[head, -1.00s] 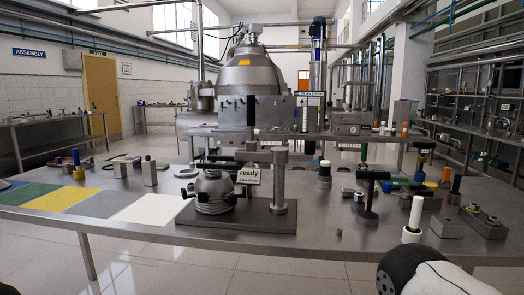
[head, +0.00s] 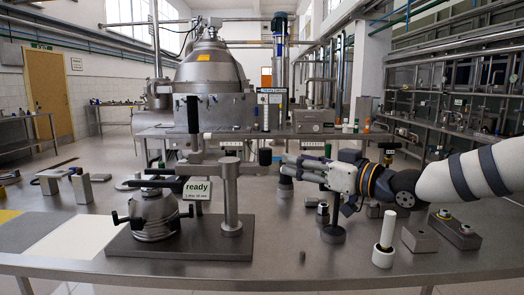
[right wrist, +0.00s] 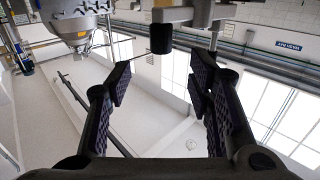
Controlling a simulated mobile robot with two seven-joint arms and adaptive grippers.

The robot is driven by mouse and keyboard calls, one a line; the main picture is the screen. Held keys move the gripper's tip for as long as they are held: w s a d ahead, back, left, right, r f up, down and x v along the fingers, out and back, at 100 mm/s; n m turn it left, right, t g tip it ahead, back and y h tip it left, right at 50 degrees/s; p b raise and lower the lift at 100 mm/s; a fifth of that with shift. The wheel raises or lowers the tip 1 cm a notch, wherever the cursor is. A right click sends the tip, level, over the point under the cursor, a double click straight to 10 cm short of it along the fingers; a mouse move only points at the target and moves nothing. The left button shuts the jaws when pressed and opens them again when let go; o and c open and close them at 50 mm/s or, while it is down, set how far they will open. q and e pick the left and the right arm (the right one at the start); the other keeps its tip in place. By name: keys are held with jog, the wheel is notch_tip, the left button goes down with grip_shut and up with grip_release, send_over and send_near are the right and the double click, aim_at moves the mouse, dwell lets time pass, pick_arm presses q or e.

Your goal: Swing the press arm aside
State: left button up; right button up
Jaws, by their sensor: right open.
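The press (head: 231,207) has a grey post on a dark base plate, and its horizontal press arm (head: 205,168) crosses the post top. The arm reaches left over a stack of grey conical discs (head: 153,214). A black knob (head: 265,157) is at its right end. My right gripper (head: 287,165) points left, just right of the knob. In the right wrist view its fingers (right wrist: 162,80) are open and empty. A black cylinder, apparently that knob (right wrist: 161,39), shows beyond and between the fingertips, seemingly apart from them. My left gripper is out of view.
A "ready" sign (head: 197,189) hangs at the press. A white peg (head: 387,232) and metal blocks (head: 418,238) stand to the right on the steel table. A black-topped post (head: 334,233) stands below my right forearm. The front middle is mostly clear.

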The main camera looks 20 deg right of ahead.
aim_at(270, 157)
jog(key=x, duration=0.3)
jog(key=b+x, duration=0.1)
jog(key=x, duration=0.2)
jog(key=b+x, duration=0.1)
jog(key=x, duration=0.3)
jog(key=shift+f, duration=0.4)
jog(key=shift+w+a+r, duration=0.35)
jog(key=shift+w+r, duration=0.05)
jog(key=shift+w, duration=0.15)
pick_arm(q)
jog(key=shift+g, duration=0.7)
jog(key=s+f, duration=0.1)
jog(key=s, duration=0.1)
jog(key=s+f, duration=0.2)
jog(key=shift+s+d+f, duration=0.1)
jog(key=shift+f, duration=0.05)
pick_arm(e)
grip_shut()
